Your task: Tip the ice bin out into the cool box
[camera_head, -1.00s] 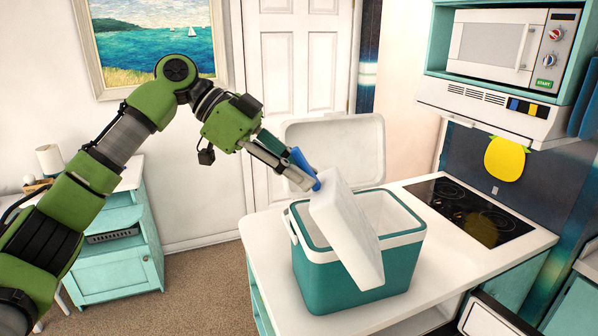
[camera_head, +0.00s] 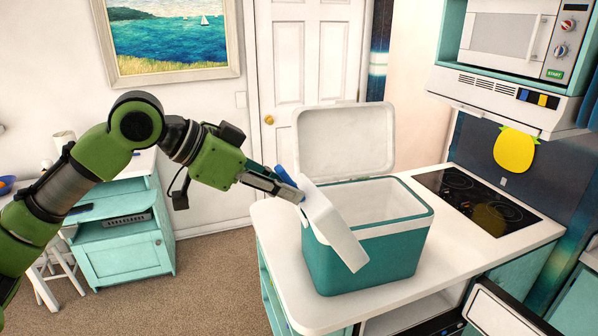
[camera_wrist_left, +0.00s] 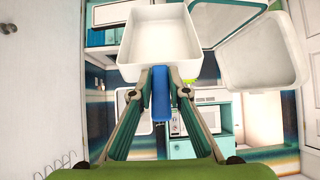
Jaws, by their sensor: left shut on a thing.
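The ice bin is a white, shallow bin (camera_head: 335,228) with a blue handle (camera_head: 286,176). It hangs steeply tilted at the left end of the cool box, overlapping its near left corner; I cannot tell whether they touch. My left gripper (camera_head: 296,194) is shut on the handle. In the left wrist view the gripper (camera_wrist_left: 160,78) holds the blue handle (camera_wrist_left: 161,98), and the bin's white inside (camera_wrist_left: 168,38) shows no ice. The teal cool box (camera_head: 372,262) stands on the counter, its white lid (camera_head: 344,142) open at the back. The visible part of its inside shows no ice.
The white counter (camera_head: 462,248) has a black hob (camera_head: 478,198) right of the cool box. A microwave (camera_head: 510,36) and hood (camera_head: 500,92) are above. A teal cabinet (camera_head: 124,258) stands at the left, with open floor between.

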